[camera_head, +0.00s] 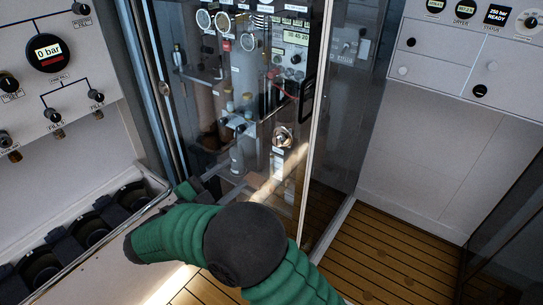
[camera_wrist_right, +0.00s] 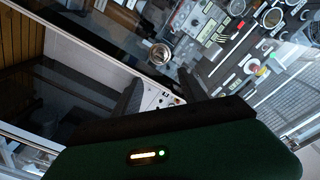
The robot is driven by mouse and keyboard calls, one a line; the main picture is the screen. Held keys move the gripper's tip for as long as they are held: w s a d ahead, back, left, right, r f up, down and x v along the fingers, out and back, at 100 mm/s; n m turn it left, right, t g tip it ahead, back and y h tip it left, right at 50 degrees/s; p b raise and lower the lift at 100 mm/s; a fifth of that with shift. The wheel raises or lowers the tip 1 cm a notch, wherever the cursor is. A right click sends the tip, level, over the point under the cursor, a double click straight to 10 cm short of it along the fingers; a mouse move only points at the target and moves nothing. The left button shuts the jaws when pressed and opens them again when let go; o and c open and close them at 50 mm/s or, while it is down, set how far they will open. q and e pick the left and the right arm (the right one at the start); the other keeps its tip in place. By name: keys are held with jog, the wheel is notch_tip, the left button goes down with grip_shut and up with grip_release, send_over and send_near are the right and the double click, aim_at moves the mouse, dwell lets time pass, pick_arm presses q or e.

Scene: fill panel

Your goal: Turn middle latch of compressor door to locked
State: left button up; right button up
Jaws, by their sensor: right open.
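The glass compressor door (camera_head: 312,120) stands in the middle of the head view, with its pale edge running down the right side. A round silver latch (camera_head: 283,136) sits on the door at about mid height, near that edge. A round silver fitting that looks like this latch shows in the right wrist view (camera_wrist_right: 158,54), beyond my fingers. My right gripper (camera_head: 212,186) is low in front of the door, below and left of the latch, partly hidden by my green arm. In the wrist view its dark fingers (camera_wrist_right: 164,88) are apart, with nothing between them. My left gripper is out of view.
Gauges, pipes and valves (camera_head: 240,90) fill the compressor behind the glass. A black handle (camera_head: 307,98) is on the door's right edge. A control panel (camera_head: 60,75) and a bin with dark round items (camera_head: 85,235) are at left. Wooden floor (camera_head: 390,245) is clear at right.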

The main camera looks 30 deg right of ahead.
aim_at(277, 143)
jog(key=x, duration=0.8)
jog(key=b+x, duration=0.1)
jog(key=x, duration=0.8)
jog(key=shift+s+d+r, duration=0.1)
jog(key=shift+s+d, duration=0.05)
jog(key=shift+d, duration=0.15)
jog(key=shift+a, duration=0.1)
grip_shut()
